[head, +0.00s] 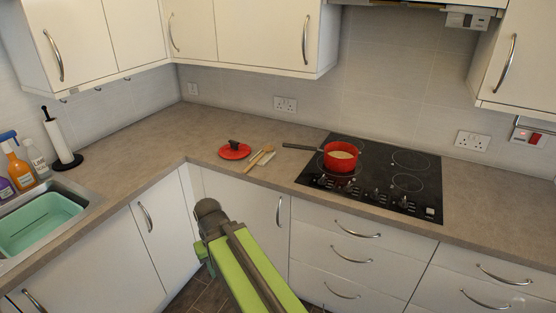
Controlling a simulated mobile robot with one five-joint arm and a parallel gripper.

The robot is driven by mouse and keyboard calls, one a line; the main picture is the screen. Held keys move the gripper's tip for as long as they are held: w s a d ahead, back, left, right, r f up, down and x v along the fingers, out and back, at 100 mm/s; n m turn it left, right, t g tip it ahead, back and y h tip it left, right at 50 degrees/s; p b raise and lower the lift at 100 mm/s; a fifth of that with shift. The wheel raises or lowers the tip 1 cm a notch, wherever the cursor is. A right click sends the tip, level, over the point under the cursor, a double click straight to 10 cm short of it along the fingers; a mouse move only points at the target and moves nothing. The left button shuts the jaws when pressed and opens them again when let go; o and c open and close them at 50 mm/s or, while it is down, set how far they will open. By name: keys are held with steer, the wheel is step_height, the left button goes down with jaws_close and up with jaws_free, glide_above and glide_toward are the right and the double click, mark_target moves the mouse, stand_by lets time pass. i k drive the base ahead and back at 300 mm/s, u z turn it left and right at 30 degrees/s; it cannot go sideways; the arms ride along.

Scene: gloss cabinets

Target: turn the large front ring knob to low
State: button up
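The black hob (420,165) is set into the worktop at the right. Several small dark knobs (376,194) run along its front edge, and their settings are too small to read. I cannot tell which one is the large front ring knob. A red pan (340,160) with pale contents stands on the hob's left part, just behind the left knobs (322,181). Its dark handle points left. My green arm reaches up from the bottom, left of the hob and apart from it. No gripper fingers can be made out.
A red lid (235,151) and wooden utensils (259,157) lie on the worktop left of the hob. Wall cupboards (262,35) overhang the back. Drawers with protruding handles (357,234) are below the hob. A sink with a green basin (45,222) is at far left.

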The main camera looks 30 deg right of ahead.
mark_target(321, 182)
steer(key=u, duration=0.1)
steer(key=i, duration=1.3)
steer(key=z, duration=0.25)
